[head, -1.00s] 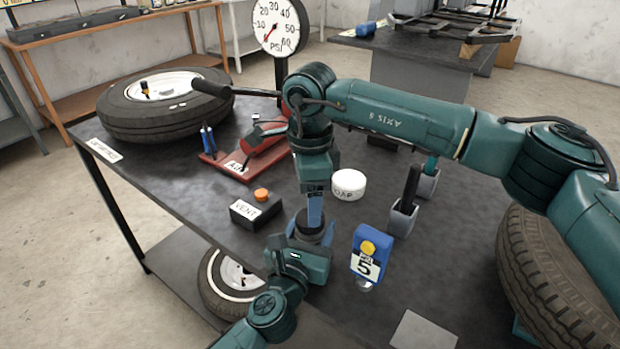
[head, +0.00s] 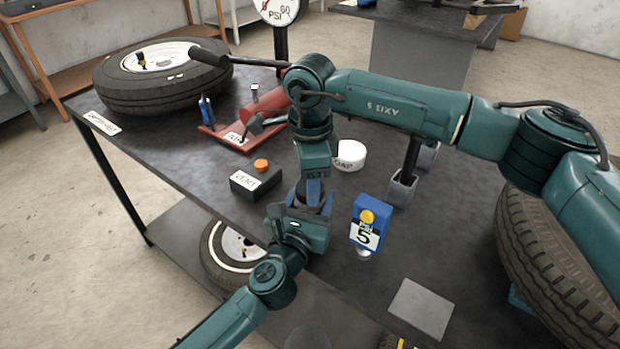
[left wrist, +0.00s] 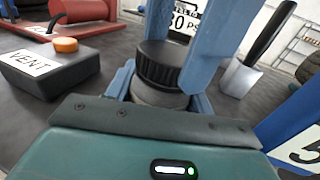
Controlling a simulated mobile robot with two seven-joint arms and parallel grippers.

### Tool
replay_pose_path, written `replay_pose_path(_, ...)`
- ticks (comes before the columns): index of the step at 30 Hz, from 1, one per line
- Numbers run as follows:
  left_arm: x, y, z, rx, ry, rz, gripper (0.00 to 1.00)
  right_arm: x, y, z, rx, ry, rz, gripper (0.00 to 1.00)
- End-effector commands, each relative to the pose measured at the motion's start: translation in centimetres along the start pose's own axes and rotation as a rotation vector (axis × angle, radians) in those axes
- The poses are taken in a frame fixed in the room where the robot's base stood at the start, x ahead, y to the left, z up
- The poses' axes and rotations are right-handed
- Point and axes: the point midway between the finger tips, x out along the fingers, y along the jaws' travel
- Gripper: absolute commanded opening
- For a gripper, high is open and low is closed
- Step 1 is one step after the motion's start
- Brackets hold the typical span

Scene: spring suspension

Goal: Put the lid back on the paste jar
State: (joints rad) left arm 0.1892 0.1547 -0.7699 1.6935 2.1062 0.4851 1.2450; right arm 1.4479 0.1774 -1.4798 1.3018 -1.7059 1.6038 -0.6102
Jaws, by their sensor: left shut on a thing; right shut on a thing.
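The paste jar is a pale grey pot (left wrist: 158,97) with a black ribbed lid (left wrist: 165,65) in the left wrist view. The lid is directly over the pot; I cannot tell whether it is seated or threaded. My left gripper (left wrist: 160,104) is shut on the pot, one blue finger on each side. My right gripper reaches down from above, its blue fingers (head: 314,190) shut on the lid. In the head view, my left gripper (head: 303,218) is just below the right one, and the jar is mostly hidden between them.
A black VENT box (head: 255,182) with an orange button stands left of the jar. A white tub (head: 350,156) is behind it. A blue gauge marked 5 (head: 366,225) stands close on the right. A grey holder (head: 402,188) and a flat grey plate (head: 420,308) are farther right.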

Motion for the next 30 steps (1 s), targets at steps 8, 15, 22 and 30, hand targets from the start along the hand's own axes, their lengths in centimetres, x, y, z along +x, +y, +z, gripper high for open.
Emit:
replay_pose_path(8, -0.02, -0.02, -0.08, 0.000, 0.001, 0.000, 0.00, -0.02, -0.01, 0.02, 0.005, 0.000, -0.001, 0.19)
replay_pose_path(15, -0.02, -0.02, -0.07, 0.000, 0.001, 0.000, 0.00, -0.02, -0.01, 0.02, 0.005, 0.000, -0.001, 0.55)
replay_pose_path(22, -0.02, -0.02, -0.07, 0.000, 0.001, 0.000, 0.00, -0.02, -0.01, 0.01, 0.005, 0.000, 0.000, 0.72)
replay_pose_path(30, -0.01, -0.01, -0.07, 0.000, 0.001, 0.000, 0.00, -0.40, -0.03, 0.01, 0.005, 0.000, -0.001, 0.72)
